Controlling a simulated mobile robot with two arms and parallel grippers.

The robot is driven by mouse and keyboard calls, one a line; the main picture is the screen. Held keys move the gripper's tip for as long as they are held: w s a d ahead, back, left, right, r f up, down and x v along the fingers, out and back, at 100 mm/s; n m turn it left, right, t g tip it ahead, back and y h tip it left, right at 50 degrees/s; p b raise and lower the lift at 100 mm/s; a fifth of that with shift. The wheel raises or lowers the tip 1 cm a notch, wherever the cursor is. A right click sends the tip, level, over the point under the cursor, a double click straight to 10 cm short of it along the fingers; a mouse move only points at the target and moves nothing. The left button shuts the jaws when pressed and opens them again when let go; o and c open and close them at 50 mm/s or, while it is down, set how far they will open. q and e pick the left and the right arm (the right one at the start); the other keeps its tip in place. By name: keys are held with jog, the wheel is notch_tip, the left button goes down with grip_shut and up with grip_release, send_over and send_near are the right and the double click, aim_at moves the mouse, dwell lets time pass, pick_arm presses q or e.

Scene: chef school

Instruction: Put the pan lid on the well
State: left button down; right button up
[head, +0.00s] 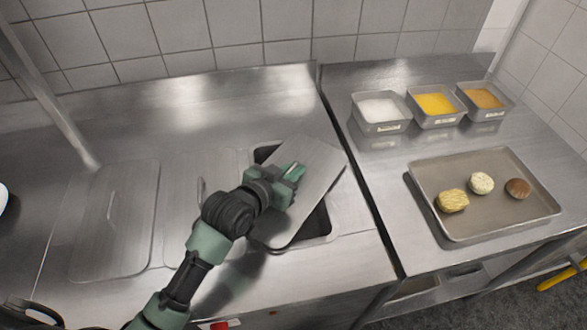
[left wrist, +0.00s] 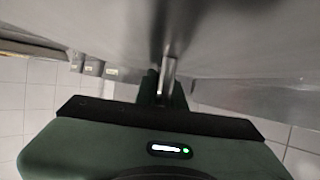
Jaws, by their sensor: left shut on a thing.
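The pan lid (head: 318,172) is a flat grey metal rectangle in the head view. It lies askew, turned relative to the well (head: 322,222), a dark rectangular opening in the steel counter. Dark parts of the well show at the lid's upper left and lower right. My left gripper (head: 292,175) is shut on the lid's handle, over the middle of the lid. In the left wrist view the fingers (left wrist: 165,88) close around a thin metal bar, with the grey lid surface around it. Whether the lid touches the counter is not clear. My right gripper is not in view.
Another lid with a handle (head: 110,215) lies on the counter at the left. A tray (head: 440,222) with several food pieces and three containers (head: 381,112) of white, yellow and orange contents stand on the right counter. A metal post (head: 50,90) rises at the left.

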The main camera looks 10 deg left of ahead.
pick_arm(q)
jog(key=c, duration=1.4)
grip_release()
jog(key=shift+c, duration=0.2)
jog(key=shift+s+f, duration=0.1)
